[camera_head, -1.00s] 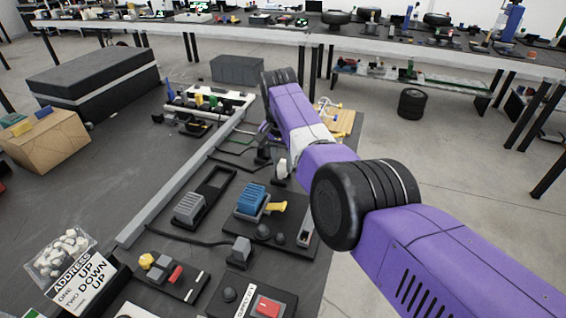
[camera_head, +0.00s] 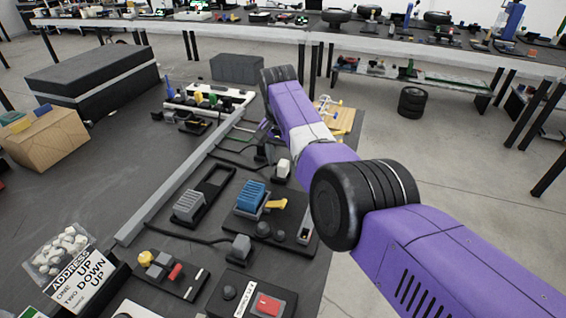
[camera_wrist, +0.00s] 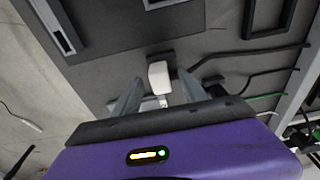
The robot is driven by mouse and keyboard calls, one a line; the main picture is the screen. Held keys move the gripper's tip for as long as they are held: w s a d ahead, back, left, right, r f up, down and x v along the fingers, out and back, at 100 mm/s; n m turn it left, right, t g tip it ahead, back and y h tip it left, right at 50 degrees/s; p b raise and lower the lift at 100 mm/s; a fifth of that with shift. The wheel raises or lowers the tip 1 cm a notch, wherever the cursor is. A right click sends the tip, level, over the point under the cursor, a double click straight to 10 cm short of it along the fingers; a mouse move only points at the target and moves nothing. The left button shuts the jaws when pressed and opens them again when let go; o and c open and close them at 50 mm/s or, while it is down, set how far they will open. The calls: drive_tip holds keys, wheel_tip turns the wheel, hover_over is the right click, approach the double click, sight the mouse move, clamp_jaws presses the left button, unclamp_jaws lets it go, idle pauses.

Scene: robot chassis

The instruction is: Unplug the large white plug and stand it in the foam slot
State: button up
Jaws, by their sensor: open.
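A white plug (camera_wrist: 159,76) with a dark part behind it stands on the dark board in the wrist view. My gripper (camera_wrist: 160,78) is open, with one finger on each side of the plug's near end; contact cannot be told. More pale pieces (camera_wrist: 150,104) show between the fingers, closer to my palm. In the head view the white plug (camera_head: 284,168) stands near the right table edge, just below my gripper, which is mostly hidden by my purple arm. A black holder (camera_head: 216,182) with an empty recess lies to its left; I cannot tell whether it is the foam slot.
A grey ribbed block (camera_head: 188,205) sits in the black holder's near end. A blue ribbed connector (camera_head: 251,196) and yellow lever (camera_head: 276,204) stand near the plug. A grey rail (camera_head: 180,180) runs along the left. Cables cross the board.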

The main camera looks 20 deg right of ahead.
sight(282, 166)
drive_tip(key=r, duration=0.7)
drive_tip(key=shift+s+a+p, duration=0.3)
drive_tip(key=shift+s, duration=0.05)
drive_tip(key=shift+f, duration=0.1)
